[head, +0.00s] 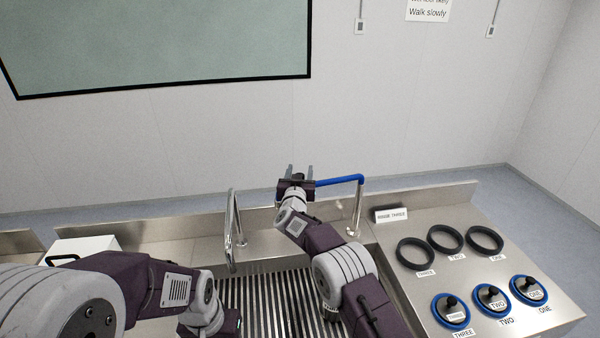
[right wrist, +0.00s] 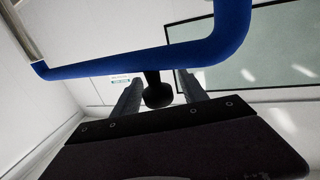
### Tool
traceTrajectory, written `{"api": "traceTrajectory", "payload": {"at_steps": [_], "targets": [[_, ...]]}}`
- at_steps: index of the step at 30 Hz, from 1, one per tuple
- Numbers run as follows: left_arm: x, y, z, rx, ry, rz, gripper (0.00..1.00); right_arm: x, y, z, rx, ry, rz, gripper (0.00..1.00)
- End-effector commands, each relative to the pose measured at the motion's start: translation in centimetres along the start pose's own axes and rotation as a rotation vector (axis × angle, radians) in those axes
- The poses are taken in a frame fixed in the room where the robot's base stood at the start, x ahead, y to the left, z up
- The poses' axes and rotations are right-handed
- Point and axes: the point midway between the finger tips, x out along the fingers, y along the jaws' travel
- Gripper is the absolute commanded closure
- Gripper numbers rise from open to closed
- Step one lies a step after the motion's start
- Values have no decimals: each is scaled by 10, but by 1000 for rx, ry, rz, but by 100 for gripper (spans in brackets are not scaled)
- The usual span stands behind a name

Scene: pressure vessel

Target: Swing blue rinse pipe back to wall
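The blue rinse pipe (head: 340,181) is a horizontal blue tube on top of an upright metal post (head: 357,210) at the back of the sink. My right gripper (head: 300,170) is at the pipe's left end, fingers pointing toward the wall. In the right wrist view the blue pipe (right wrist: 150,58) crosses above the fingers and bends upward at the right. The two fingers (right wrist: 160,92) stand apart, with a dark knob (right wrist: 157,95) on a short stem between them. I cannot tell whether they touch it. My left arm is at the lower left; its fingers are not visible.
A bare metal pipe (head: 232,225) stands left of the rinse pipe. The slatted sink (head: 265,300) lies in front. At right, a sloped panel (head: 400,285) carries black rings (head: 445,238), blue-ringed knobs (head: 491,298) and a label (head: 391,215). The pale wall (head: 400,120) is behind.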

Motion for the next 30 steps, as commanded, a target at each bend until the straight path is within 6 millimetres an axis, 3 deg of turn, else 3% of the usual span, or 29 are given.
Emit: {"api": "traceTrajectory", "payload": {"at_steps": [11,24,30], "targets": [[7,0,1,0,0,0,50,-10,0,2,-2,-2,1,50],[34,-1,4,0,0,0,50,-73,-1,3,-1,0,-2,50],[38,-1,4,0,0,0,50,-90,-1,1,-1,0,0,50]]}}
